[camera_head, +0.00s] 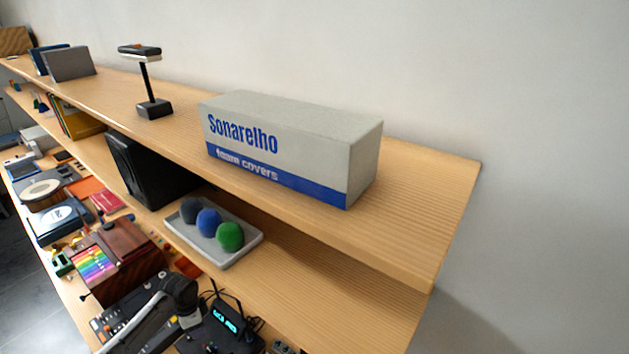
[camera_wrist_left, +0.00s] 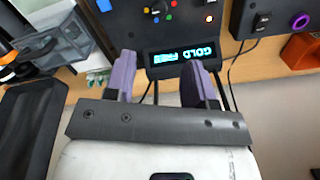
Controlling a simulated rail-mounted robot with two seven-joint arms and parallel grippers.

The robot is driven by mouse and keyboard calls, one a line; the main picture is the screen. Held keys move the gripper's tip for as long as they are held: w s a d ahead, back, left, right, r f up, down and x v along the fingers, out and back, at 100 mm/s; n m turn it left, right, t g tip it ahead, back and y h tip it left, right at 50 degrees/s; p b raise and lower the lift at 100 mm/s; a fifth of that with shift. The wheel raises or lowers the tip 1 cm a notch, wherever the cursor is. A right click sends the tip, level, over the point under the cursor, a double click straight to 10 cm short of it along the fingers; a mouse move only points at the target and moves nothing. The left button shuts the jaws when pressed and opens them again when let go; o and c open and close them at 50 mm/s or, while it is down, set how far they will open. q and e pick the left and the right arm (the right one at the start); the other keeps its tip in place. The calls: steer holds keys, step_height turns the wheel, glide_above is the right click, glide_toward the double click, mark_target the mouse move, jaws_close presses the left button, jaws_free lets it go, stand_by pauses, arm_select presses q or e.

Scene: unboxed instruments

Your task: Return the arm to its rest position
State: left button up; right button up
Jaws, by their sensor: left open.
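My left gripper (camera_wrist_left: 158,78) is open in the left wrist view, its two purple-grey fingers apart with nothing held between them. Just beyond the fingertips is a black device with a lit cyan display (camera_wrist_left: 183,53), coloured knobs and cables. In the head view my left arm (camera_head: 178,295) comes in at the bottom left, over the lower bench, close beside the same lit device (camera_head: 228,318). Its fingers are hard to make out there. My right gripper is in neither view.
A Sonarelho foam covers box (camera_head: 290,145) and a black stand (camera_head: 152,85) stand on the upper shelf (camera_head: 430,205). Below are a grey tray (camera_head: 250,243) with three foam balls, a black speaker (camera_head: 140,170) and a wooden instrument (camera_head: 120,255). The bench is crowded around the arm.

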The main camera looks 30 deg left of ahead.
arm_select(q)
steer(key=s+d+f+p, duration=0.1)
steer(key=s+d, duration=0.3)
steer(key=d, duration=0.3)
steer(key=s+d+f+t, duration=0.1)
steer(key=s+d, duration=0.2)
steer(key=d, duration=0.4)
steer(key=s+d+f+p, duration=0.1)
steer(key=s+d+f, duration=0.1)
steer(key=s+d, duration=0.35)
steer(key=s+d+r+n+t+p, duration=0.1)
steer(key=s+d+r+n, duration=0.3)
steer(key=s+d+r, duration=0.7)
steer(key=shift+s+d+r+n+t, duration=0.15)
steer(key=shift+d+r+n+t, duration=0.2)
steer(key=shift+t, duration=0.45)
steer(key=shift+a, duration=0.1)
